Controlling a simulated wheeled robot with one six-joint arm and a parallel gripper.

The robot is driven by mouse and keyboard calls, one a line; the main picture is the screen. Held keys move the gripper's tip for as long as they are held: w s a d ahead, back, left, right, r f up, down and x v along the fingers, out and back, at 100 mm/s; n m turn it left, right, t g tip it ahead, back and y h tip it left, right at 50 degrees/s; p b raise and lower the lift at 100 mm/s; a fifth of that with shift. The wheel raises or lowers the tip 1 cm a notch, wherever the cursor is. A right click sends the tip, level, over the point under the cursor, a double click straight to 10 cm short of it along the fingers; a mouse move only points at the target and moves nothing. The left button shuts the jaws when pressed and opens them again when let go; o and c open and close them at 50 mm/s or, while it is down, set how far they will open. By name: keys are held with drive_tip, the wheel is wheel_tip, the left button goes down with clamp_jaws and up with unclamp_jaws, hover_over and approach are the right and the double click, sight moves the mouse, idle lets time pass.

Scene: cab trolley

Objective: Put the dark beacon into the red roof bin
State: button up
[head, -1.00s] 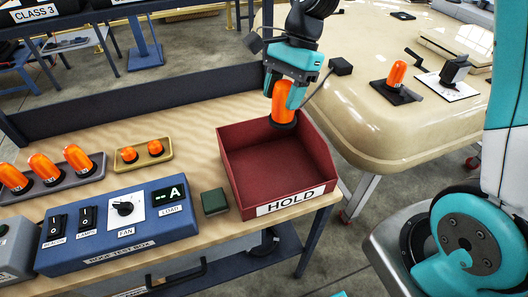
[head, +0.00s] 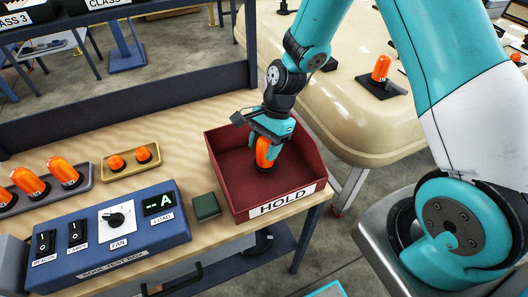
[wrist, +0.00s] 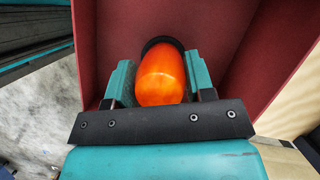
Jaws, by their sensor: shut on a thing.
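The red bin (head: 225,189) labelled HOLD stands at the right end of the wooden bench. An orange beacon (head: 265,151) with a dark base is inside the bin's walls, upright, near its floor; I cannot tell if its base touches the floor. My gripper (head: 268,158) points down into the bin and is shut on this beacon. In the wrist view the beacon's orange dome (wrist: 161,75) sits between the two teal fingers, with the red bin wall (wrist: 110,30) around it. Its lamp does not look clearly lit or dark.
A blue test box (head: 120,235) with switches and a display reading A stands at the front. A grey tray (head: 85,182) of beacons and a yellow tray (head: 130,172) of small lamps lie left. A dark green block (head: 205,207) sits beside the bin. Another beacon (head: 381,68) stands on the cream roof.

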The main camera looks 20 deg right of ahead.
drive_tip(key=shift+f, duration=1.5)
drive_tip(key=o, duration=1)
drive_tip(key=shift+f, duration=0.1)
drive_tip(key=b+v, duration=0.2)
drive_tip(key=v, duration=0.9)
wheel_tip(320, 180, up, 11)
drive_tip(key=n, duration=1)
hover_over(261, 166)
drive_tip(key=s, duration=0.6)
drive_tip(key=s+a+r+n, duration=0.1)
drive_tip(key=s+r+n, duration=0.1)
drive_tip(key=s+n, duration=0.3)
drive_tip(key=s+a+r+n+t, duration=0.1)
drive_tip(key=s+a+r+n, duration=0.1)
drive_tip(key=s+n, duration=0.3)
drive_tip(key=shift+s+r+n+t, duration=0.2)
drive_tip(key=shift+s+n+t, duration=0.1)
drive_tip(key=shift+s, duration=0.3)
